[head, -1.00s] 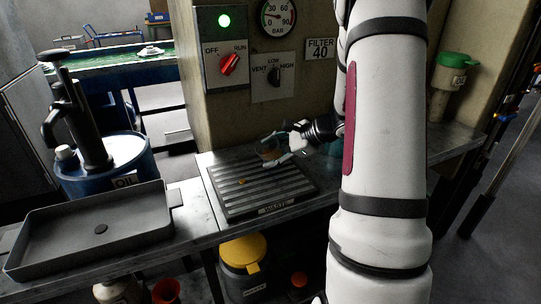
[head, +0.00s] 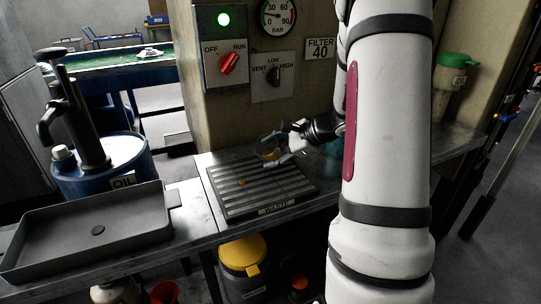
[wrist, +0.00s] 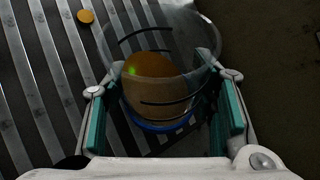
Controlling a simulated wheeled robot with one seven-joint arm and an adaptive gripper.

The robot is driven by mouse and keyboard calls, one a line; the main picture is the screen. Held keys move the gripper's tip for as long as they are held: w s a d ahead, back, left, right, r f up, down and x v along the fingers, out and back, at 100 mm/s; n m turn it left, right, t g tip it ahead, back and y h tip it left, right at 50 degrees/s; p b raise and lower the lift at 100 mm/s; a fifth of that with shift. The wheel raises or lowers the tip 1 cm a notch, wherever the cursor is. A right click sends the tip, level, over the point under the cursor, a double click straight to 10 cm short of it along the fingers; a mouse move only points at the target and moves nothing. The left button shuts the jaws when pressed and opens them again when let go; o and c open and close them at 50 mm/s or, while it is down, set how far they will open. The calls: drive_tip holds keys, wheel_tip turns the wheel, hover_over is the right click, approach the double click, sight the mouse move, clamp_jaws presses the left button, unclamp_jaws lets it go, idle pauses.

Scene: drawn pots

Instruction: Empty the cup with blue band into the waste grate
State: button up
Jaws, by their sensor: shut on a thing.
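My gripper (head: 274,152) is shut on a clear cup (wrist: 164,50), with one teal-padded finger on each side of it. The wrist view shows a blue band (wrist: 160,127) low on the cup and an amber-brown content (wrist: 158,85) inside. The cup also shows small in the head view (head: 267,154), above the waste grate (head: 235,205). The grate is dark and slatted with a WASTE label. I cannot tell the cup's exact tilt or its height above the slats. A small orange piece (head: 241,183) lies on the grate, apart from the cup.
A grey tray (head: 40,243) lies on the bench at left, before a blue oil drum (head: 125,160) with a pump. A panel with a red switch (head: 229,64) stands behind the grate. A green-lidded jar (head: 455,75) stands at right. A yellow-lidded bin (head: 243,252) is below.

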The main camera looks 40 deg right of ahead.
drive_tip(key=shift+d+n+h+b, duration=0.15)
drive_tip(key=shift+n+h+b, duration=0.55)
drive_tip(key=shift+b, duration=1.6)
idle(1.0)
drive_tip(key=shift+f+n+t+h+b, duration=0.25)
drive_tip(key=shift+n+h+b, duration=0.65)
drive_tip(key=shift+b, duration=2.6)
idle(1.2)
